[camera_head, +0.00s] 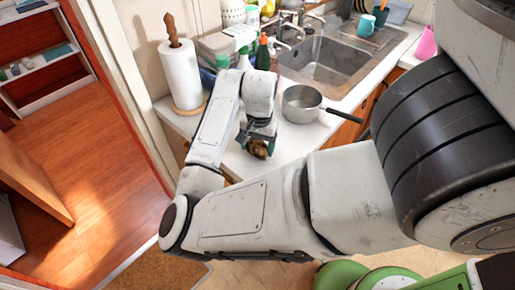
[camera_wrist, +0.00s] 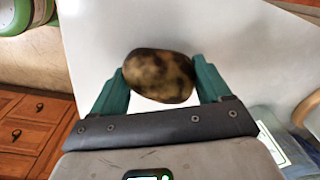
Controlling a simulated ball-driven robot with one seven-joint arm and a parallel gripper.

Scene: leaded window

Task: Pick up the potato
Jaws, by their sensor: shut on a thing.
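The potato (camera_wrist: 159,76) is brown with dark mottled patches. In the wrist view it sits between the two green fingers of my gripper (camera_wrist: 160,85), which are shut on it from left and right. In the head view the potato (camera_head: 258,149) shows small and partly hidden below my gripper (camera_head: 262,138), over the white counter near its front edge. I cannot tell whether the potato still touches the counter.
A metal saucepan (camera_head: 302,104) with a dark handle stands right of my gripper. A paper towel roll (camera_head: 181,76) stands at the left. Bottles and a sink (camera_head: 325,60) are behind. Wooden drawers (camera_wrist: 28,125) lie below the counter edge.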

